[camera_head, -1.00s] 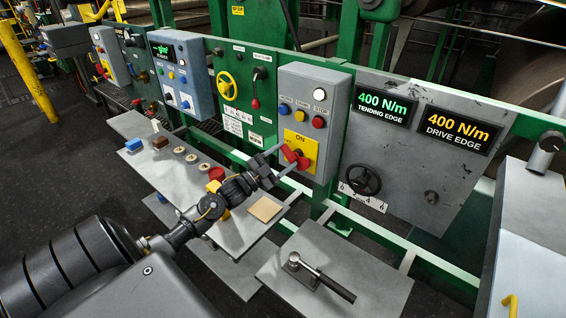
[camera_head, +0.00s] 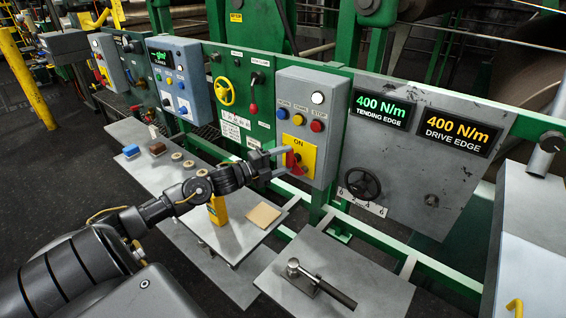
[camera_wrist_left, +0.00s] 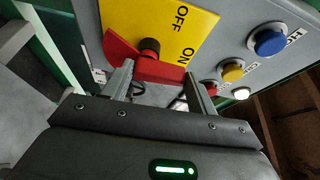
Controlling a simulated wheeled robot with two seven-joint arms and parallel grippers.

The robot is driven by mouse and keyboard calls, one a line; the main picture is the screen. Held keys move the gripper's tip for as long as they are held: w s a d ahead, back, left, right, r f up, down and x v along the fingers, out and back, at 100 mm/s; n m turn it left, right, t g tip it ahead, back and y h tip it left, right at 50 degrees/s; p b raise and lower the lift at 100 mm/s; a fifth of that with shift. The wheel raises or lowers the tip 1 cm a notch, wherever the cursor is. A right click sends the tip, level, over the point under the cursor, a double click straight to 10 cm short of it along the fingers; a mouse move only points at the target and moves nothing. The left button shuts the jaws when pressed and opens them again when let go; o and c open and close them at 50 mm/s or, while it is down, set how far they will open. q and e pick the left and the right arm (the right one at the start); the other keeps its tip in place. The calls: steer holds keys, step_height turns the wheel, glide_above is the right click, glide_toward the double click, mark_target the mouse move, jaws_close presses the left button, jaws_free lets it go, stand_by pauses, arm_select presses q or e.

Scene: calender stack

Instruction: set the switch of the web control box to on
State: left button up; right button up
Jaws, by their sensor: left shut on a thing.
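The web control box (camera_head: 328,100) is a grey box with a yellow switch plate (camera_head: 309,150) low on its front. The red switch handle (camera_head: 290,162) sits on that plate, partly hidden by my fingers. My left gripper (camera_head: 286,161) is shut on the red handle. In the left wrist view, the handle (camera_wrist_left: 160,68) lies between my two fingers (camera_wrist_left: 160,88), with a dark knob at its pivot. The words OFF and ON show on the plate, and the handle's right end lies close to ON. My right gripper is not in view.
Blue, yellow and red buttons and a white lamp (camera_head: 317,98) sit above the switch. A handwheel (camera_head: 361,184) is to the right. Below are a grey shelf (camera_head: 240,238) with a yellow bottle (camera_head: 218,209), and a plate with a black-handled tool (camera_head: 325,287).

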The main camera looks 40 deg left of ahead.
arm_select(q)
steer(key=shift+m, duration=0.3)
stand_by(0.4)
steer(key=o, duration=1)
steer(key=b+v, duration=0.2)
steer(key=v, duration=0.8)
steer(key=shift+s+r, duration=0.15)
steer(key=shift+s, duration=0.25)
